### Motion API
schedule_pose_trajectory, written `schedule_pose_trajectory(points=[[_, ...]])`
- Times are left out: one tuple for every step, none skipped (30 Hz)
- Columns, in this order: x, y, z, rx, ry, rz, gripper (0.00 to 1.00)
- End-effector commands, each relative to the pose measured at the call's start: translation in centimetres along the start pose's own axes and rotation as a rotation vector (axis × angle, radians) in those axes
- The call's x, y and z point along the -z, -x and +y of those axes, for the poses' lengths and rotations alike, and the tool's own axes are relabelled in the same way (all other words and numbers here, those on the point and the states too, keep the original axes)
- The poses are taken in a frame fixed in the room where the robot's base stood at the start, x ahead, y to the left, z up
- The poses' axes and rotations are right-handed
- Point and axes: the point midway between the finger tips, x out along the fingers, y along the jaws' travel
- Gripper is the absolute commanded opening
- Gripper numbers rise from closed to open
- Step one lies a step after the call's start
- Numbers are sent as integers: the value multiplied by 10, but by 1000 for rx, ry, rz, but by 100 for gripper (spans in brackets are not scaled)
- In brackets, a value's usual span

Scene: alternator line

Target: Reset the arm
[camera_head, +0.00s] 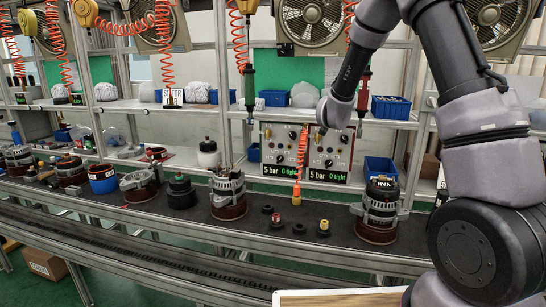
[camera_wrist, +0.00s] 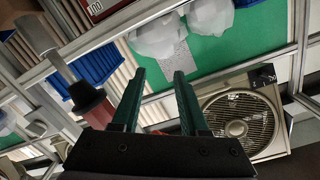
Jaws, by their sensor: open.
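My arm (camera_head: 485,145) rises at the right in the head view, bends over at the top and comes down to my wrist (camera_head: 335,110) in front of the shelf. My gripper (camera_wrist: 159,75) shows in the wrist view with its two green fingers apart and nothing between them. In the head view I cannot make out the fingers. The wrist view is tilted and looks towards the shelf and a fan (camera_wrist: 238,122). No object is held.
A workbench with alternators (camera_head: 228,194) (camera_head: 380,208) and black parts (camera_head: 180,192) runs across the front. Two control panels (camera_head: 281,150) (camera_head: 328,157) stand behind my wrist. Hanging tools (camera_head: 249,85), orange coiled hoses (camera_head: 240,40), blue bins (camera_head: 391,107) and the shelf (camera_head: 200,106) are close by.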

Motion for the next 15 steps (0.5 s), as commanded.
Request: schedule_pose_trajectory(points=[[22, 10, -5, 7, -25, -42, 44], [30, 17, -7, 11, -35, -73, 44], [40, 26, -10, 16, -44, -117, 44], [47, 34, -11, 20, -51, -149, 44], [54, 43, -12, 24, -55, -182, 44], [63, 55, -14, 30, -59, -226, 44], [69, 65, -15, 34, -59, -259, 44], [75, 76, -15, 39, -59, -291, 44], [82, 91, -15, 43, -56, -335, 44], [87, 103, -14, 48, -52, -368, 44], [92, 115, -14, 52, -47, -400, 44], [97, 132, -12, 55, -39, -444, 44], [102, 146, -10, 57, -32, -475, 44], [105, 160, -7, 59, -23, -506, 44], [109, 179, -4, 61, -11, -549, 44]])
